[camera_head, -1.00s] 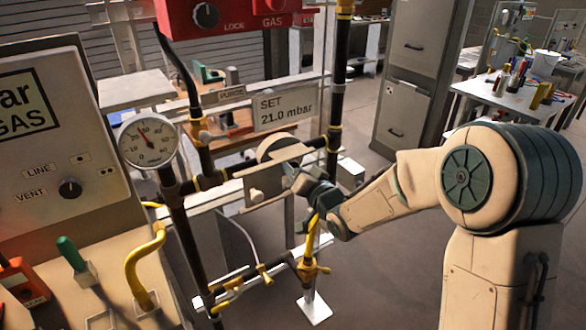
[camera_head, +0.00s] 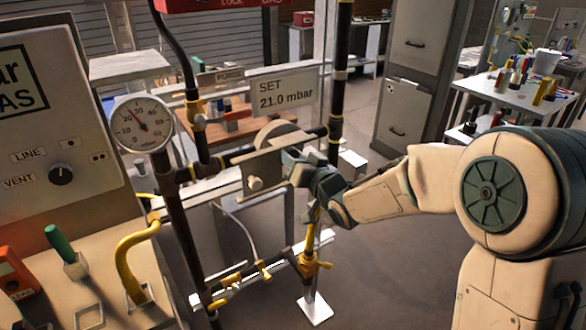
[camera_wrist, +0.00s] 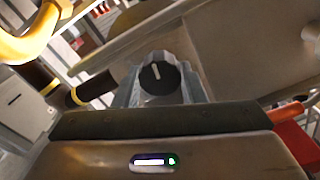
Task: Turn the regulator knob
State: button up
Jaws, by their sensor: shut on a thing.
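The regulator knob (camera_wrist: 157,78) is round and black with a short pale mark pointing nearly straight up in the wrist view. My gripper (camera_wrist: 160,92) is shut on it, with a grey finger on each side. In the head view my gripper (camera_head: 300,166) reaches in from the right to the regulator (camera_head: 277,131), a round grey body behind a flat plate; the knob is hidden there by the fingers. The pressure gauge (camera_head: 142,124) is left of the regulator, its needle pointing up and left, around 20 to 30.
A sign reading "SET 21.0 mbar" (camera_head: 284,92) stands just above the regulator. Dark and yellow pipes run around it. Open floor lies below my arm.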

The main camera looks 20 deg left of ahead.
jog(key=n+b, duration=0.1)
jog(key=b, duration=0.1)
jog(key=n+b, duration=0.2)
jog(key=shift+f+n+b, duration=0.3)
jog(key=shift+b, duration=0.05)
jog(key=n+b, duration=0.3)
jog(key=shift+r, duration=0.2)
jog(key=shift+b, duration=0.3)
jog(key=shift+r, duration=0.1)
jog(key=o, duration=0.7)
